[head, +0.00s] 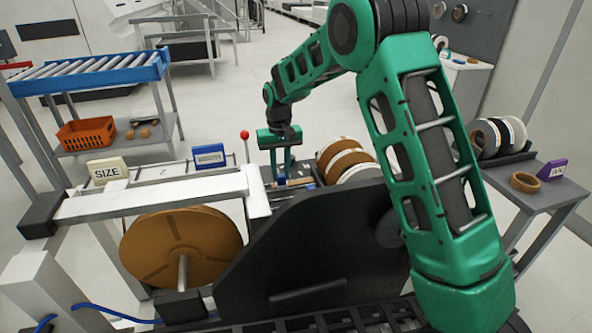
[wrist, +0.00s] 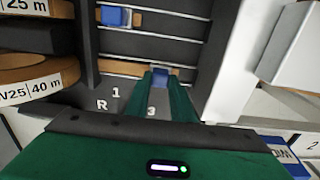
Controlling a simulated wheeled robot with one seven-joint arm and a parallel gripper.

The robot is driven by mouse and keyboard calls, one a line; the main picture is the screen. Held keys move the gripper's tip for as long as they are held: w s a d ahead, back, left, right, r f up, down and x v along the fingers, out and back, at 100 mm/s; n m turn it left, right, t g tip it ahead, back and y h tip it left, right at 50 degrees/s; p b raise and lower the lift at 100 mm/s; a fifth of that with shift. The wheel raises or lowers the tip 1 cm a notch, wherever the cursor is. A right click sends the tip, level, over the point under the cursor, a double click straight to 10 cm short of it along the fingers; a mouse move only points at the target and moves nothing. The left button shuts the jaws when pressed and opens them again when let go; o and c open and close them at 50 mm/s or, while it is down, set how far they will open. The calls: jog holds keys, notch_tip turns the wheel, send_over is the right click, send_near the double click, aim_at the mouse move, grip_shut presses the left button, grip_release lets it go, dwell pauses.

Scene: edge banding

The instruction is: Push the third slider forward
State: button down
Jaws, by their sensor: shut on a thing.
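In the wrist view, my gripper (wrist: 162,84) reaches down over a dark panel with thin metal rails. Its two green fingers are shut on a small blue slider (wrist: 160,70), which has an orange-brown part beside it and sits on a rail. The fingers partly hide this slider. Another blue slider (wrist: 115,17) sits on a farther rail, up and to the left. In the head view, my gripper (head: 281,171) points down at the rails beside the banding rolls.
Edge-banding rolls (wrist: 38,80) stand close on the left in the wrist view. A white housing (wrist: 296,48) rises on the right. In the head view, a red-knobbed lever (head: 245,135) and a blue sign (head: 208,156) stand left of my gripper, and a large brown disc (head: 180,245) is nearer.

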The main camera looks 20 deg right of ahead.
aim_at(275, 188)
jog(key=shift+a, duration=1.05)
jog(key=c, duration=1.8)
grip_release()
jog(key=shift+r, duration=0.2)
notch_tip(275, 188, up, 10)
jog(key=shift+r, duration=0.15)
